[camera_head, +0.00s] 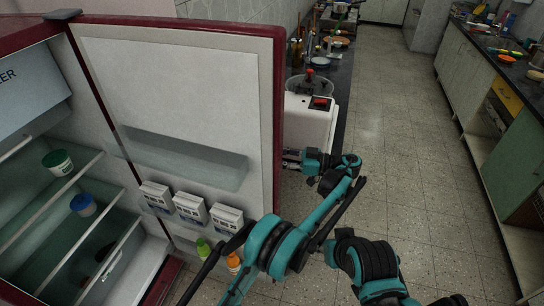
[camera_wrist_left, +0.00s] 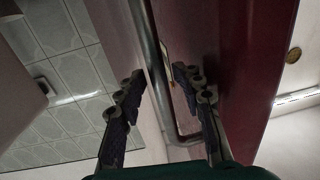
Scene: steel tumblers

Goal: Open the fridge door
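The fridge door (camera_head: 175,85) stands wide open in the head view, its white inner side facing me and its maroon edge to the right. The fridge interior (camera_head: 40,235), with glass shelves, shows at left. My left gripper (camera_head: 292,158) is just past the door's free edge, with its fingertips partly hidden there. In the left wrist view, the left gripper (camera_wrist_left: 157,80) has its fingers apart. The maroon door (camera_wrist_left: 245,70) and a grey upright strip show beyond and between them; I cannot tell whether they touch. My right gripper is out of view; only part of that arm shows.
White cartons (camera_head: 190,207) and bottles (camera_head: 234,262) sit in the door shelves. Tubs (camera_head: 83,204) stand inside the fridge. A white appliance (camera_head: 309,122) and a cluttered counter stand behind the door. The tiled floor (camera_head: 400,150) is clear down the aisle; cabinets line the right.

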